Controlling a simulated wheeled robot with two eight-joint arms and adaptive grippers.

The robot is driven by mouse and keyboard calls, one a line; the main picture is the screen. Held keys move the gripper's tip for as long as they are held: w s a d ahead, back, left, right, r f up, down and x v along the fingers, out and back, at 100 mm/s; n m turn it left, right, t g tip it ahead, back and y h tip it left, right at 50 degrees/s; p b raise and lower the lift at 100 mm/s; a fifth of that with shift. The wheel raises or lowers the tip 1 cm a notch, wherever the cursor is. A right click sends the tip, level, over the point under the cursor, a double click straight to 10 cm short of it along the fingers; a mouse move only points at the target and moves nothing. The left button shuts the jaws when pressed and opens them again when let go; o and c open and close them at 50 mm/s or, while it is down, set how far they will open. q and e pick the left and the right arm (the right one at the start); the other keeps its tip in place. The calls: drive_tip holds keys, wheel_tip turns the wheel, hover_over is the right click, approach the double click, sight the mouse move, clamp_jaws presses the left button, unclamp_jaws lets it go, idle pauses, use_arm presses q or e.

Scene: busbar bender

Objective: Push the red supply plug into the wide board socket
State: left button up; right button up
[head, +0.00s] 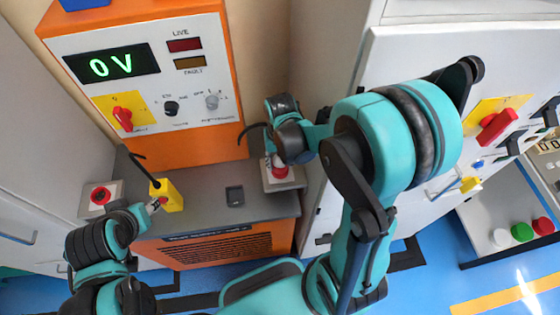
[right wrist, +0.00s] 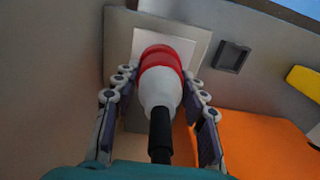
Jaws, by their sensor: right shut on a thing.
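The red supply plug (right wrist: 160,75) has a red front, a white body and a black cable sleeve. In the right wrist view it lies between the two fingers of my right gripper (right wrist: 160,100), which is shut on it. Its red end is over a pale square plate with a grey surround (right wrist: 200,42). I cannot tell how deep it sits. In the head view the plug (head: 279,170) is partly hidden under my right gripper (head: 278,158). My left gripper (head: 155,207) is beside a yellow block (head: 168,196) with a dark cable; its jaw state is unclear.
A dark square recess (head: 235,195) lies on the grey bench top (head: 215,208), left of the plate. A red round button (head: 100,195) sits on a plate at the far left. A white cabinet is at right.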

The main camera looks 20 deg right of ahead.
drive_tip(key=o, duration=1.4)
drive_tip(key=shift+f, duration=0.1)
wheel_tip(320, 180, up, 12)
drive_tip(key=shift+r, duration=0.1)
